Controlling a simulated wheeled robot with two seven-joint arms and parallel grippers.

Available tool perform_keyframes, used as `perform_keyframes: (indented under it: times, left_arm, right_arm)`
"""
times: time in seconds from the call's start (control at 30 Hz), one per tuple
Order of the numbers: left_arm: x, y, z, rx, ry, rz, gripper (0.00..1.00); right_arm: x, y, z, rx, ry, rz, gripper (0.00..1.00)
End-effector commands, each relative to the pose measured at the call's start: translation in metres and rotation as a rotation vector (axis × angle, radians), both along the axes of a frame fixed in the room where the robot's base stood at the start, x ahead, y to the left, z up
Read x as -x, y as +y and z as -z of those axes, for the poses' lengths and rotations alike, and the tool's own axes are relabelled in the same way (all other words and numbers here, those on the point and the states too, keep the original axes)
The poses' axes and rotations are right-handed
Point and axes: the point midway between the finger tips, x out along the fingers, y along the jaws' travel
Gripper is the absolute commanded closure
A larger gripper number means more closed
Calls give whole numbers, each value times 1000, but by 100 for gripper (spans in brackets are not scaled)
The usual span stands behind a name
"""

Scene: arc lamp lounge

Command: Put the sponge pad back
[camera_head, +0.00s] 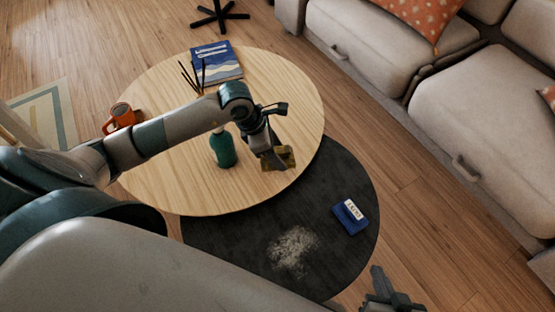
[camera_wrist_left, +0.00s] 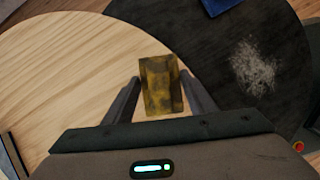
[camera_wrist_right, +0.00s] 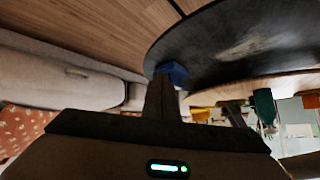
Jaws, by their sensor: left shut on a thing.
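The sponge pad (camera_head: 288,155) is yellow-brown and looks dirty. My left gripper (camera_head: 274,157) is shut on it, at the right side of the light wooden round table (camera_head: 165,185). In the left wrist view the sponge pad (camera_wrist_left: 158,86) sits between the two fingers. Whether it touches the tabletop I cannot tell. My right gripper (camera_head: 385,292) is low at the bottom right, beside the dark round table (camera_head: 225,235). Its fingers (camera_wrist_right: 162,98) look together and empty in the right wrist view.
A blue item with a white label (camera_head: 350,215) lies on the dark table, near a pale powdery patch (camera_head: 292,250). A green bottle (camera_head: 222,150) stands just left of my left gripper. An orange mug (camera_head: 122,115) and blue book (camera_head: 215,62) are on the wooden table. A sofa (camera_head: 485,115) is at right.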

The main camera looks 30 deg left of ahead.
Motion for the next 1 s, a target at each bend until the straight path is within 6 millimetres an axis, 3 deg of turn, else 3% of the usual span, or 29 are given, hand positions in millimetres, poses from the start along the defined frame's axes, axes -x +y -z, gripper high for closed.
perform_keyframes:
  times: [0.23, 0.6, 1.0]
  left_arm:
    - [0, 0, 3, 0, 0, 0, 70]
    - [0, 0, 40, -1, -1, 0, 70]
    - [0, 0, 41, -1, -1, 1, 70]
  right_arm:
    - [0, -1, 1, 2, 1, 1, 100]
    - [-12, 6, -11, -25, -88, 8, 100]
    - [-13, 5, -12, -24, -96, 7, 100]
